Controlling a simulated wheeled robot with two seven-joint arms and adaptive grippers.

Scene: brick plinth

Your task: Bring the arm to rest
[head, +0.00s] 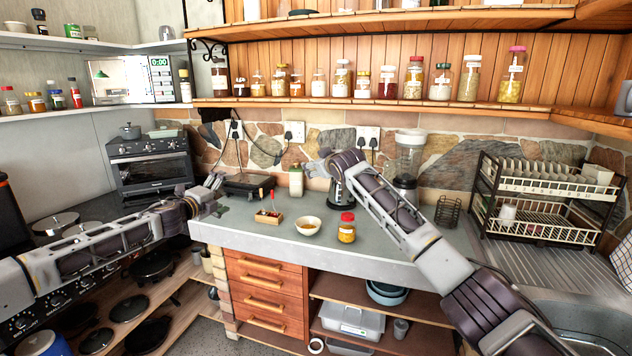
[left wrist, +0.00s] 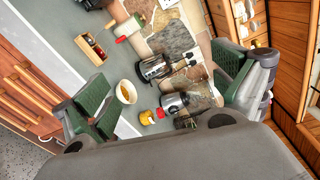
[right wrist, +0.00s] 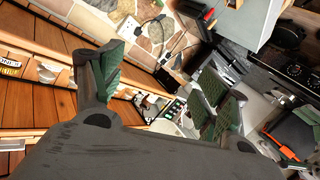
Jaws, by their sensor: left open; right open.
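My left gripper (head: 216,183) is open and empty in the head view, above the left end of the grey counter. Its spread green-padded fingers also show in the left wrist view (left wrist: 165,85), with the counter things seen beyond them. My right gripper (head: 318,164) is raised in front of the stone backsplash, its arm reaching up and left across the counter. In the right wrist view its fingers (right wrist: 160,85) are spread apart with nothing between them.
On the counter (head: 385,247) stand a wooden box (head: 268,216), a white bowl (head: 308,227), a red-lidded jar (head: 346,229) and a blender (head: 408,160). A dish rack (head: 545,190) stands right. A shelf of jars (head: 400,104) runs above; an oven (head: 150,165) is left.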

